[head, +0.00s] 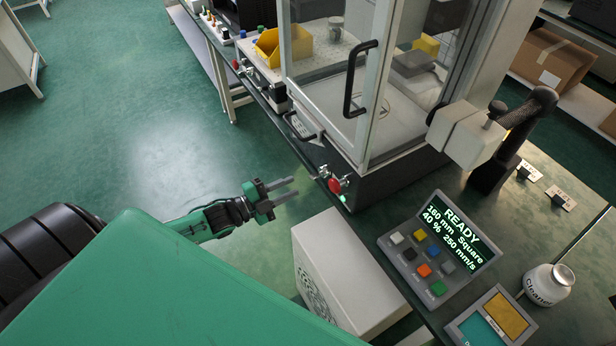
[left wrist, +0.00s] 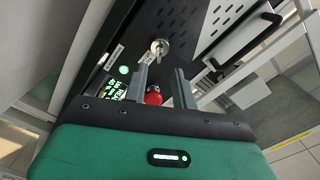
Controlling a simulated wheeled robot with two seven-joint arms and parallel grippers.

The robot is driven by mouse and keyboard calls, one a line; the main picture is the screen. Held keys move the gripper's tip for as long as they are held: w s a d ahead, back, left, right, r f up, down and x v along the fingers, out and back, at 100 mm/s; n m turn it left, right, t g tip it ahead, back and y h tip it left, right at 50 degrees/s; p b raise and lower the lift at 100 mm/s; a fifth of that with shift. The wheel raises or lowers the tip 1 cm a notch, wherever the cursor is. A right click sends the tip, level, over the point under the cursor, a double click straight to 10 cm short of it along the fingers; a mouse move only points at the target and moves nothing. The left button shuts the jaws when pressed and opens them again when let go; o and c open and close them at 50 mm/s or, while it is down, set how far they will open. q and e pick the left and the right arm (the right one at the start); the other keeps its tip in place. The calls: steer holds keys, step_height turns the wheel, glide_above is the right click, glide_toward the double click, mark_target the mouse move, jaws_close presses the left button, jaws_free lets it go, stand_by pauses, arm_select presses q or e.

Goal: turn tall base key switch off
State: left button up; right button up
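The key switch (left wrist: 160,47) is a round silver lock with a key in it, on a dark panel in the left wrist view. A red knob (left wrist: 153,95) and a lit green lamp (left wrist: 124,70) are on the same panel. In the head view the red knob (head: 335,186) shows low on the cabinet's base; the key there is too small to tell. My left gripper (head: 290,186) is open and empty, its fingers pointing at the panel. In the left wrist view its fingertips (left wrist: 158,76) lie short of the key, apart from it. My right gripper is not in view.
A glass-fronted cabinet (head: 377,105) with black handles stands above the panel. A white box (head: 345,268) is just right of my left gripper. A control box with a READY screen (head: 459,233) and a Cleaner bottle (head: 548,284) are on the bench. Green floor (head: 150,120) at left is clear.

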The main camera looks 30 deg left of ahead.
mark_target(309, 178)
arm_select(q)
steer(key=shift+p+x, duration=0.5)
steer(key=shift+x, duration=2.9)
jaws_close()
